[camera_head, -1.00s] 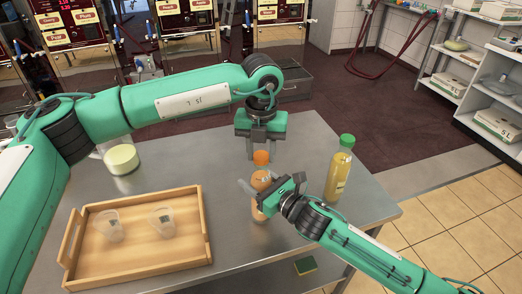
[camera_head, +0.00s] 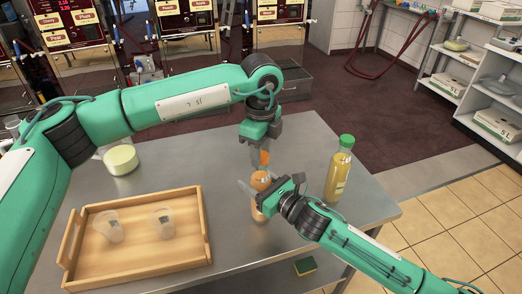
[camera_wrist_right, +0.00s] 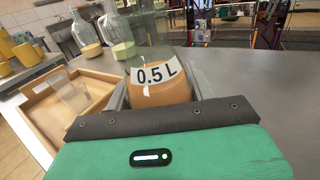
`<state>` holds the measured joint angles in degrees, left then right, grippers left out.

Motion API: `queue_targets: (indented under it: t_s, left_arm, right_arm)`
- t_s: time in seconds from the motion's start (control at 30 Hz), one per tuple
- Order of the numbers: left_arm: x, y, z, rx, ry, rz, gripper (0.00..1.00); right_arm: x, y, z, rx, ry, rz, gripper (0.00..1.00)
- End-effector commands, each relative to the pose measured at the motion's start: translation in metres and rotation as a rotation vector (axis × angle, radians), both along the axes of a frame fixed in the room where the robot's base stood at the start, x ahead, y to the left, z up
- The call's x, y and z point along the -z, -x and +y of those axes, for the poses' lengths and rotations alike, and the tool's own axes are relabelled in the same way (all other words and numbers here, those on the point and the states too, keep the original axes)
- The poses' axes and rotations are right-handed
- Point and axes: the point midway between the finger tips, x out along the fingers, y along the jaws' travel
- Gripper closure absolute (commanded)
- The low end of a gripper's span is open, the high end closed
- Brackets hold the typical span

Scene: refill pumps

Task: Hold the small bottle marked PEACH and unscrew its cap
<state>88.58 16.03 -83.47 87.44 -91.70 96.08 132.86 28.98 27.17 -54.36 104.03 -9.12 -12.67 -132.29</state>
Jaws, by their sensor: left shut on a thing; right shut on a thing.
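A small bottle (camera_head: 260,181) with orange contents and an orange cap (camera_head: 264,157) stands upright at the middle of the metal table. My right gripper (camera_head: 258,192) is shut on the bottle's body from the front right. In the right wrist view the bottle (camera_wrist_right: 158,92) sits between the fingers and its label reads 0.5 L; the word PEACH cannot be read. My left gripper (camera_head: 259,156) points down from above and is shut on the cap, its fingers partly hiding it. The cap appears to be on the bottle's neck.
A yellow bottle with a green cap (camera_head: 339,169) stands close by on the right. A wooden tray (camera_head: 190,254) with two clear cups is at the left front. A glass jar with pale yellow contents (camera_head: 121,159) stands behind the tray. The table (camera_head: 170,165) is clear between them.

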Motion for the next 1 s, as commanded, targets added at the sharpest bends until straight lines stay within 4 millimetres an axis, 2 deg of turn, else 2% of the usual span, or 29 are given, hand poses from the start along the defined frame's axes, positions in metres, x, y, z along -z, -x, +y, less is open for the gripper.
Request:
queue_targets:
  t_s: [0.47, 1.0]
  left_arm:
    - [-0.001, 0.0, 0.0, 0.001, 0.0, -0.001, 0.92]
    - [-0.019, 0.0, 0.0, 0.001, 0.0, -0.001, 0.92]
  right_arm:
    - [0.0, 0.0, 0.0, 0.0, 0.0, 0.0, 1.0]
    - [0.0, 0.0, 0.0, 0.0, 0.0, 0.0, 1.0]
